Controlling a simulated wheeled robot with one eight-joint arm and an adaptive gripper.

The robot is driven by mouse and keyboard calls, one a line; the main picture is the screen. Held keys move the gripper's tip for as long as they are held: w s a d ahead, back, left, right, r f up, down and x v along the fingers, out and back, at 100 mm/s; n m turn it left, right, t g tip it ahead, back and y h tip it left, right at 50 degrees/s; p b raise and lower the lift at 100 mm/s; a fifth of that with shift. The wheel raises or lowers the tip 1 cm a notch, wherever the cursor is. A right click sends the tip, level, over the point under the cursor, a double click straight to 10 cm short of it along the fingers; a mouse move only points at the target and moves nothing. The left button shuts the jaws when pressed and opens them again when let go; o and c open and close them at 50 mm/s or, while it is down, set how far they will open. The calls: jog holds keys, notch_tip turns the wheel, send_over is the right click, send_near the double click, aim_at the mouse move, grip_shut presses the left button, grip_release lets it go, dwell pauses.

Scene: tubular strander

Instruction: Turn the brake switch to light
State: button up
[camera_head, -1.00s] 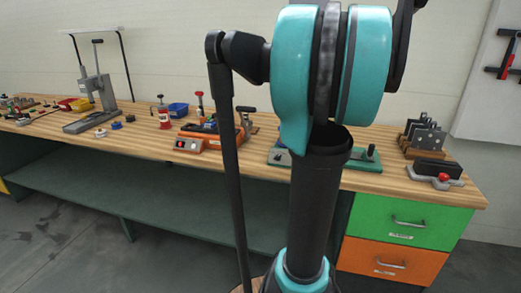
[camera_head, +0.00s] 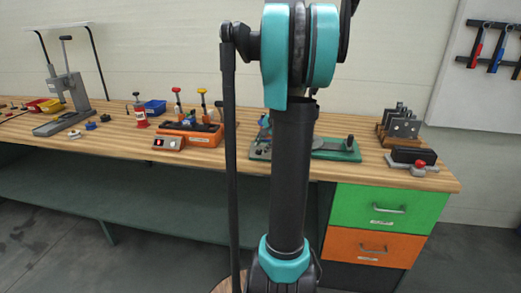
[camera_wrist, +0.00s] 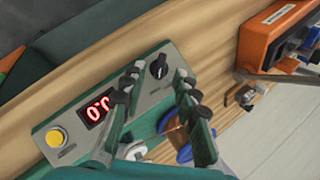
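A green device (camera_head: 345,153) stands on the bench, partly hidden behind my arm in the head view. In the wrist view its grey control panel (camera_wrist: 58,107) carries a yellow button (camera_wrist: 56,138), a red digital display reading about 0.0 (camera_wrist: 98,109) and a black rotary knob (camera_wrist: 158,66), which looks like the brake switch. Its position markings are too small to read. My gripper (camera_wrist: 157,83) is open, its two dark fingers apart with nothing between them. The knob shows just past the fingertips, in the gap, and appears untouched. The head view does not show my gripper.
An orange device (camera_head: 190,134) stands left of the green one; its orange housing (camera_wrist: 270,40) shows in the wrist view. A black block on a grey stand (camera_head: 411,156) sits near the bench's right end. The wooden bench top (camera_head: 360,178) is clear along its front edge.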

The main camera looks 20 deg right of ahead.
aim_at(258, 150)
jog(key=shift+x, duration=1.35)
grip_shut()
jog(key=n+g, duration=0.1)
jog(key=n+g+h, duration=0.1)
jog(key=n, duration=0.1)
jog(key=shift+w+a+r+n, duration=0.15)
jog(key=shift+w+n, duration=0.05)
jog(key=shift+n, duration=0.1)
jog(key=shift+w+a+n+g+h, duration=0.15)
jog(key=shift+n+g+h, duration=0.85)
jog(key=shift+n, duration=0.5)
